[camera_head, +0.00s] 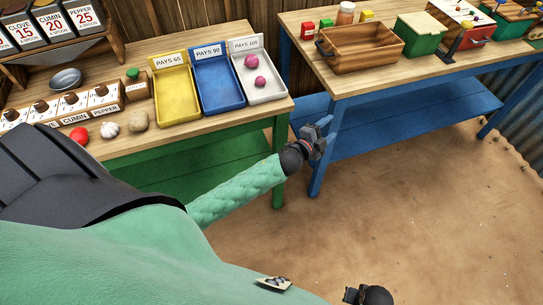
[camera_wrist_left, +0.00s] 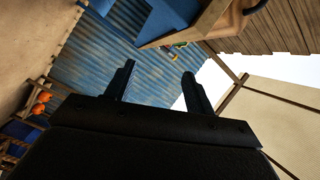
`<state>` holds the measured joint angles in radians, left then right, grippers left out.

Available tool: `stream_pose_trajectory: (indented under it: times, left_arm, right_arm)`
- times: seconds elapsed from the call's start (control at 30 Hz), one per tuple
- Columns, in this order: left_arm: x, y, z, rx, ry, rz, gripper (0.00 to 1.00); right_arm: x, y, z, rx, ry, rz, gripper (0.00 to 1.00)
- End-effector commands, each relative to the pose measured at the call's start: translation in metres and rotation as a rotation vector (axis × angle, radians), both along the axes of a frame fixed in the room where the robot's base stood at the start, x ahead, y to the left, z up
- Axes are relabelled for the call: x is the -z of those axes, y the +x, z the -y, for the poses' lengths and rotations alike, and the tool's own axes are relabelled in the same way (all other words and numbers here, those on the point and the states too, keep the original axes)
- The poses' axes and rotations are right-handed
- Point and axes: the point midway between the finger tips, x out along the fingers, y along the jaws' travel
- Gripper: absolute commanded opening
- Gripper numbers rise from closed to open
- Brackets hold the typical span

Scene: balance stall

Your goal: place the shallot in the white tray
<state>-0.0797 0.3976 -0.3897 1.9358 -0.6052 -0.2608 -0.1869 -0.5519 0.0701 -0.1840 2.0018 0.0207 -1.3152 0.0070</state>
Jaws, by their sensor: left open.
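The white tray (camera_head: 263,98) stands at the right end of the left table, under a "PAYS 105" sign. Two round pink-purple things lie inside it, one near the back (camera_head: 252,61) and one nearer the middle (camera_head: 260,82); they look like shallots, but they are too small to be sure. My left gripper (camera_head: 326,133) is open and empty, out past the table's right front corner and apart from the tray. Its two spread fingers show in the left wrist view (camera_wrist_left: 159,72). My right gripper (camera_head: 350,294) shows only partly at the bottom edge.
A blue tray (camera_head: 217,96) and a yellow tray (camera_head: 177,103) stand left of the white one. A red vegetable (camera_head: 80,135), a garlic bulb (camera_head: 110,129) and a potato (camera_head: 138,121) lie along the front. The right table holds a wooden crate (camera_head: 362,47) and boxes.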

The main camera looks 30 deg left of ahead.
Motion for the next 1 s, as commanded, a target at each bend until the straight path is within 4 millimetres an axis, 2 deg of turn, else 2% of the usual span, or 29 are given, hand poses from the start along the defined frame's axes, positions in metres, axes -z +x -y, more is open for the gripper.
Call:
stream_pose_trajectory:
  times: [0.03, 0.17, 0.27, 0.3, 0.37, 0.4, 0.5, 0.6, 0.7, 0.8, 1.0]
  left_arm:
    - [0.027, -0.016, -0.006, -0.070, -0.068, -0.100, 0.54]
    - [0.098, -0.063, -0.022, -0.259, -0.227, -0.374, 0.54]
    - [0.151, -0.113, -0.028, -0.400, -0.338, -0.596, 0.54]
    - [0.171, -0.137, -0.029, -0.454, -0.377, -0.687, 0.54]
    - [0.200, -0.175, -0.028, -0.533, -0.435, -0.825, 0.54]
    - [0.217, -0.201, -0.026, -0.583, -0.469, -0.917, 0.54]
    - [0.249, -0.266, -0.017, -0.692, -0.541, -1.127, 0.54]
    - [0.267, -0.317, -0.008, -0.773, -0.589, -1.292, 0.54]
    - [0.276, -0.352, -0.001, -0.822, -0.616, -1.402, 0.54]
    - [0.279, -0.370, 0.002, -0.845, -0.629, -1.458, 0.54]
    - [0.280, -0.373, 0.003, -0.852, -0.630, -1.472, 0.54]
  right_arm:
    - [0.000, 0.000, 0.000, 0.000, 0.000, 0.000, 0.36]
    - [0.000, 0.000, 0.000, 0.000, 0.000, 0.000, 0.36]
    - [0.000, 0.000, 0.000, 0.000, 0.000, 0.000, 0.36]
    - [0.000, 0.000, 0.000, 0.000, 0.000, 0.000, 0.36]
    - [0.000, 0.000, 0.000, 0.000, 0.000, 0.000, 0.36]
    - [0.000, 0.000, 0.000, 0.000, 0.000, 0.000, 0.36]
    - [0.000, 0.000, 0.000, 0.000, 0.000, 0.000, 0.36]
    - [0.000, 0.000, 0.000, 0.000, 0.000, 0.000, 0.36]
    - [0.000, 0.000, 0.000, 0.000, 0.000, 0.000, 0.36]
    - [0.000, 0.000, 0.000, 0.000, 0.000, 0.000, 0.36]
    - [0.000, 0.000, 0.000, 0.000, 0.000, 0.000, 0.36]
